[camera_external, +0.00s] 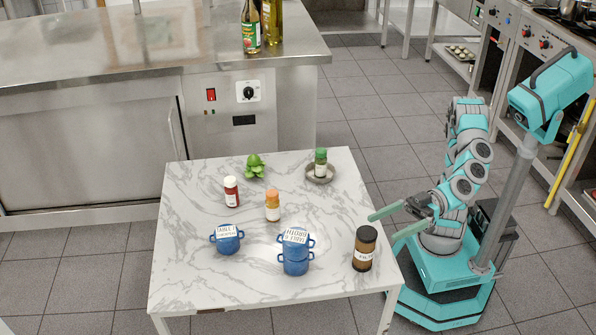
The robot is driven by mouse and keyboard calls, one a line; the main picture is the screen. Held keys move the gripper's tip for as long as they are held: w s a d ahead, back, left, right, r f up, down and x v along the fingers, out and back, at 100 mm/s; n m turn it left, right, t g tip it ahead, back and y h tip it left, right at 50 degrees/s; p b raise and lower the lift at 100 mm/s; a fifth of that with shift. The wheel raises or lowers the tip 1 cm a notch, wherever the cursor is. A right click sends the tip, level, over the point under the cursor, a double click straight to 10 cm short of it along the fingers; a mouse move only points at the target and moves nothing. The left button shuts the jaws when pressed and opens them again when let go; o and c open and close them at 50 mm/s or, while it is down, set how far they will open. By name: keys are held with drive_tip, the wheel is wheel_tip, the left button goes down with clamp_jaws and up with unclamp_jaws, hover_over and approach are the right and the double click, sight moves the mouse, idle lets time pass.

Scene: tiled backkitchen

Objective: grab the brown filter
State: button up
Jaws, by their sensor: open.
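The brown filter (364,254) appears to be the dark brown cylinder with a black lid and a pale label. It stands upright near the right front corner of the white marble table (190,283). My gripper (381,228) is open and empty, just above and to the right of the brown cylinder in the picture. Its two teal fingers point left toward the table. I cannot tell whether a finger touches the cylinder.
Labelled blue pots (295,262) and (227,241) stand left of the cylinder. An orange-capped bottle (272,206), a red bottle (231,192), a green item (255,166) and a green-capped jar on a grey dish (320,178) stand farther back.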

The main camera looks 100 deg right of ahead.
sight(361, 238)
drive_tip(key=d+f+h, duration=0.2)
drive_tip(key=f, duration=0.1)
drive_tip(key=d+f+m+h+b, duration=0.1)
drive_tip(key=d+f+h, duration=0.1)
drive_tip(key=f, duration=0.2)
drive_tip(key=d+f+t+h, duration=0.1)
drive_tip(key=d+f+h, duration=0.1)
drive_tip(key=f, duration=0.1)
drive_tip(key=shift+w+d+f+m, duration=0.15)
drive_tip(key=shift+w+d+m, duration=0.05)
drive_tip(key=shift+d+m, duration=0.15)
drive_tip(key=shift+w+a+b, duration=0.2)
drive_tip(key=shift+w+b, duration=0.25)
drive_tip(key=shift+w, duration=0.6)
drive_tip(key=shift+w+a+b, duration=0.2)
drive_tip(key=shift+w+b, duration=0.25)
drive_tip(key=shift+w, duration=1.3)
drive_tip(key=c, duration=1.5)
